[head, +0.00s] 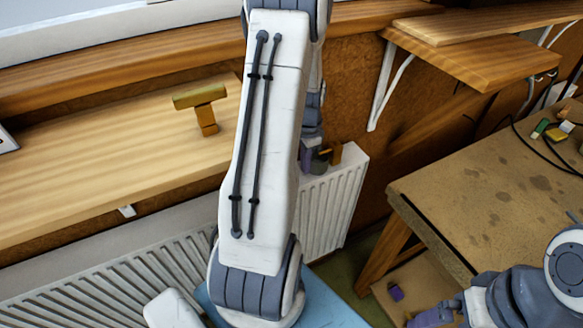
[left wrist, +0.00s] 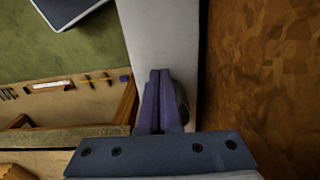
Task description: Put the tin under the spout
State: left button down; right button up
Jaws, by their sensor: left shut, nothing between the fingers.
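My left gripper (head: 309,158) is over the end of the white radiator, its fingers partly hidden by my arm. In the left wrist view its purple fingers (left wrist: 160,100) are shut with nothing between them. A dark rounded thing (head: 321,161), possibly the tin, is right beside the fingers; it is mostly hidden behind them in the left wrist view (left wrist: 181,102). I cannot tell whether they touch. A small orange-brown piece (head: 336,152) is just right of it. A yellow-brown T-shaped piece (head: 206,112), possibly the spout, stands on the wooden shelf. My right gripper (head: 432,317) is low at right, its jaws unclear.
The radiator (head: 335,205) runs below the wooden shelf (head: 90,150). A worn workbench (head: 480,190) with cables and small blocks stands at right, with a gap before it. Bracketed boards (head: 480,55) jut from the wall above. Pens lie on a lower surface (left wrist: 60,110).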

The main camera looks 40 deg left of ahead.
pick_arm(q)
notch_tip(320, 180, up, 10)
jog(key=p, duration=0.8)
jog(key=s+d+r+m+b, duration=0.1)
jog(key=d+r+b, duration=0.1)
jog(key=d, duration=0.9)
jog(key=s+d+r+m+b, duration=0.1)
jog(key=d+r, duration=0.1)
jog(key=d, duration=0.8)
jog(key=s+d+r+m+h+b, duration=0.1)
jog(key=s+d+b, duration=0.2)
jog(key=s+d, duration=0.9)
jog(key=s, duration=0.4)
jog(key=shift+d+r, duration=0.25)
jog(key=shift+r, duration=0.05)
jog(key=shift+s, duration=0.1)
